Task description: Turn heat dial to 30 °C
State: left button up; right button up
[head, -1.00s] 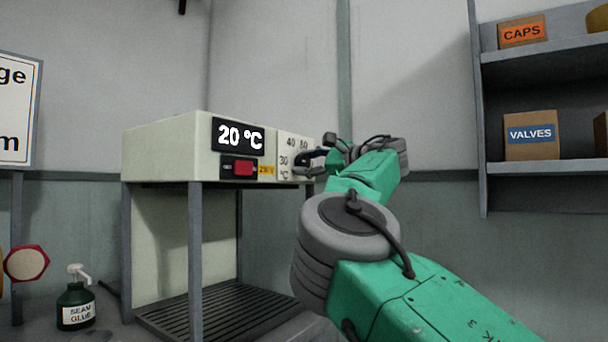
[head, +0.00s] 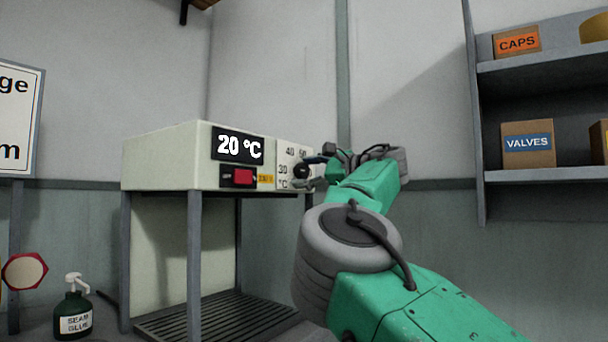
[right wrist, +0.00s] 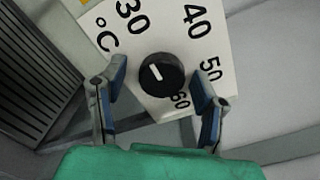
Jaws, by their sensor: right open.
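The heat dial is a black round knob (right wrist: 161,74) on a white scale plate (right wrist: 199,58) marked 30, 40, 50, 60 and °C. Its white mark points to the upper left in the right wrist view, toward the side of °C and 30. In the head view the dial (head: 301,170) shows at the right end of the machine's front. The display (head: 238,145) reads 20 °C. My right gripper (right wrist: 157,78) is open, one finger on each side of the knob, with gaps showing. It also shows in the head view (head: 309,172). My left gripper is out of view.
The cream machine (head: 160,160) stands on grey legs, with a red switch (head: 243,176) below the display and a slatted base (head: 215,315). A seam glue bottle (head: 74,310) stands at lower left. Shelves (head: 530,174) with boxes are at the right.

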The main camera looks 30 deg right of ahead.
jog(key=v, duration=1.2)
jog(key=shift+w, duration=0.1)
